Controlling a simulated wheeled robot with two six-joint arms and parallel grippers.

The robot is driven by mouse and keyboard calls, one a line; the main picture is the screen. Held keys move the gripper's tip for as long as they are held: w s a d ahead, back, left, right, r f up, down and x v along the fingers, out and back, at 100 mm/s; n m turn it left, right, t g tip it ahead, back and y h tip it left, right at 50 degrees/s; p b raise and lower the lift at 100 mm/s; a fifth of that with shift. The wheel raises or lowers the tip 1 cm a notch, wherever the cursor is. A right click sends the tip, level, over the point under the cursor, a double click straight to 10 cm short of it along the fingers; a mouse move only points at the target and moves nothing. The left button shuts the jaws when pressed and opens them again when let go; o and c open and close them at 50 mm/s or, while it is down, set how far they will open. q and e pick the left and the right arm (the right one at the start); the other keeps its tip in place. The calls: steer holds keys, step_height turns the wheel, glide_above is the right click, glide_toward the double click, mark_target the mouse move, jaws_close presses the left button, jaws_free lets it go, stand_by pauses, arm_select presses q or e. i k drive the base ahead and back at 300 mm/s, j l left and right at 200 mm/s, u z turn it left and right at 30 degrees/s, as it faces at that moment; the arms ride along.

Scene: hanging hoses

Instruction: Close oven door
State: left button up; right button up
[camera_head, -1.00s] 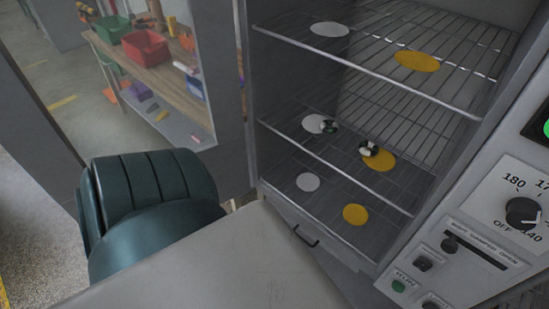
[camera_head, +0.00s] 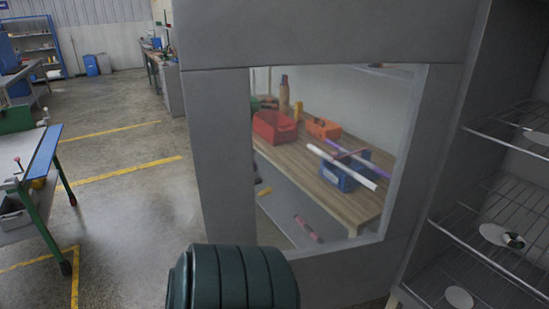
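The grey oven door (camera_head: 222,160) stands open in the middle of the head view, with a large window in it. Its right side meets the oven (camera_head: 470,150), whose open interior shows at the right edge. Wire racks inside (camera_head: 475,240) hold pale round discs and a small green and white piece (camera_head: 513,240). A dark green ribbed part of mine hides some of the door's lower edge. Neither of my grippers is in view, so no contact with the door can be seen.
Through the door's window is a wooden bench (camera_head: 345,200) with a red bin (camera_head: 274,127) and a blue bin (camera_head: 342,176). Open floor (camera_head: 130,215) with yellow lines lies left of the door. A green-legged table (camera_head: 40,175) stands at the far left.

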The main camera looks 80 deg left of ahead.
mark_target(218, 42)
steer(key=k+j, duration=0.2)
steer(key=j, duration=0.25)
steer(key=k+j+z, duration=0.15)
steer(key=j, duration=0.3)
steer(key=k+j, duration=0.25)
steer(key=j, duration=0.2)
steer(key=k+j+z, duration=0.1)
steer(key=j, duration=0.35)
steer(key=k+j+z, duration=0.1)
steer(key=k+j, duration=0.25)
